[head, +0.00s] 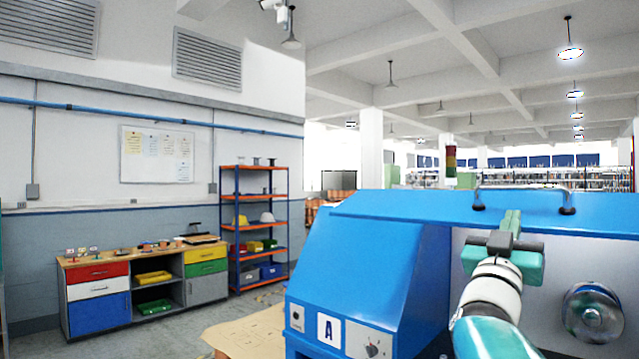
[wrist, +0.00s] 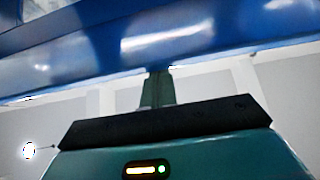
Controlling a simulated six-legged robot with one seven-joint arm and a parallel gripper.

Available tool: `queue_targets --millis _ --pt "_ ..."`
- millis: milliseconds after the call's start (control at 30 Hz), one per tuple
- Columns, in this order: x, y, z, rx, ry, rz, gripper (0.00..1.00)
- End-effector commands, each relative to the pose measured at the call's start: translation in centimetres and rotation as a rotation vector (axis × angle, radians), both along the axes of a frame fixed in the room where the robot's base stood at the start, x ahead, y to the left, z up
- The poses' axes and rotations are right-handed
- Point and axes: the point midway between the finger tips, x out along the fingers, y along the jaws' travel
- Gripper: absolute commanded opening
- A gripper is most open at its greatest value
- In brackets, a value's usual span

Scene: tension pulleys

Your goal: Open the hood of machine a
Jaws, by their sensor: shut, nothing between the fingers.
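Below the hood edge a pale panel and a metal pulley (head: 592,312) show. My gripper (head: 512,218) is shut and empty, pointing up at the hood's front edge just below the handle. In the wrist view the fingertips (wrist: 158,76) meet the lower edge of the blue hood (wrist: 150,40); I cannot tell if they touch.
A workbench with coloured drawers (head: 145,285) and an orange-framed shelf (head: 255,225) stand along the left wall. A flat brown cardboard sheet (head: 245,335) lies on the floor left of the machine. Floor between the bench and the machine looks mostly clear.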

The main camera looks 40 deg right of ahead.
Motion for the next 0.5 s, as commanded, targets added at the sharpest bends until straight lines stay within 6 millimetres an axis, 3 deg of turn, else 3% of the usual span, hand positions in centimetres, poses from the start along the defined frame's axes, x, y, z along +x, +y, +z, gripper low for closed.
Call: queue_targets --millis 33,200,500 --pt "0.2 -0.1 -1.8 0.011 0.008 0.003 0.0" --pt "0.2 0.3 -4.3 0.006 0.005 0.006 0.0" --pt "0.1 0.5 -4.6 0.002 0.004 0.006 0.0"
